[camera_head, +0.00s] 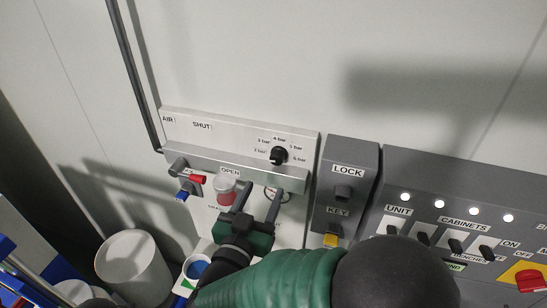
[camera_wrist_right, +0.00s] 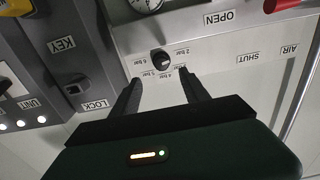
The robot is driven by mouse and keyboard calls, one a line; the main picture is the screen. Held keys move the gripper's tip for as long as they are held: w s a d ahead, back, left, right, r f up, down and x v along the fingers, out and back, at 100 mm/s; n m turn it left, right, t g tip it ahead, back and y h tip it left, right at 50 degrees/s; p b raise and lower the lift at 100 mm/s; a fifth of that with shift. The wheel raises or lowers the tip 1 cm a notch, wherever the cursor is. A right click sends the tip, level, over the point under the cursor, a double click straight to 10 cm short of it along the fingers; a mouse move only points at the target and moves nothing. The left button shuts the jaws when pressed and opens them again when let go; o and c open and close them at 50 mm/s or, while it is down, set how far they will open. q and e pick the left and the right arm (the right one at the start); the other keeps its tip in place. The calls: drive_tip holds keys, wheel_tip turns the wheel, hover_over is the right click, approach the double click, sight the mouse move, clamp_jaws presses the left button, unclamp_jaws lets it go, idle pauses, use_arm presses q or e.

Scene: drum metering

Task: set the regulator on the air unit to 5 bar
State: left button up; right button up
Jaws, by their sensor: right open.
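The regulator is a small black knob (camera_head: 279,155) on the light front of the air unit (camera_head: 235,134). Bar labels ring it, including 4 bar and 5 bar; which one it points at is too small to tell. In the right wrist view the knob (camera_wrist_right: 160,61) appears upside down, just beyond and between the fingertips. My right gripper (camera_head: 264,190) is open and empty, its fingers below the knob in the head view. In the right wrist view the gripper (camera_wrist_right: 160,76) shows a clear gap around the knob's line. A round gauge (camera_wrist_right: 146,4) is cut off there.
The grey LOCK/KEY box (camera_head: 345,182) stands close to the right, then a switch panel (camera_head: 455,210). A white bin (camera_head: 133,265) is lower left. The wall above is clear.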

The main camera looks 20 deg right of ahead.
sight(275, 163)
drive_tip(key=x, duration=0.2)
drive_tip(key=p+x, duration=0.1)
drive_tip(key=x, duration=0.2)
drive_tip(key=shift+d+r, duration=0.1)
drive_tip(key=shift+d, duration=0.3)
drive_tip(key=p+x, duration=0.1)
drive_tip(key=x, duration=0.1)
drive_tip(key=p+x, duration=0.1)
drive_tip(key=x, duration=0.1)
drive_tip(key=shift+w+a, duration=0.25)
drive_tip(key=shift+w, duration=0.1)
drive_tip(key=shift+w+a, duration=0.1)
drive_tip(key=shift+w, duration=0.2)
drive_tip(key=shift+w+a, duration=0.1)
drive_tip(key=shift+a, duration=0.1)
drive_tip(key=shift+d, duration=0.3)
drive_tip(key=shift+c, duration=0.6)
drive_tip(key=shift+d, duration=0.35)
drive_tip(key=c, duration=1)
use_arm(q)
wheel_tip(275, 163, up, 4)
drive_tip(key=shift+w+d+f, duration=0.1)
drive_tip(key=shift+w, duration=0.05)
use_arm(e)
drive_tip(key=shift+a+f, duration=0.2)
clamp_jaws()
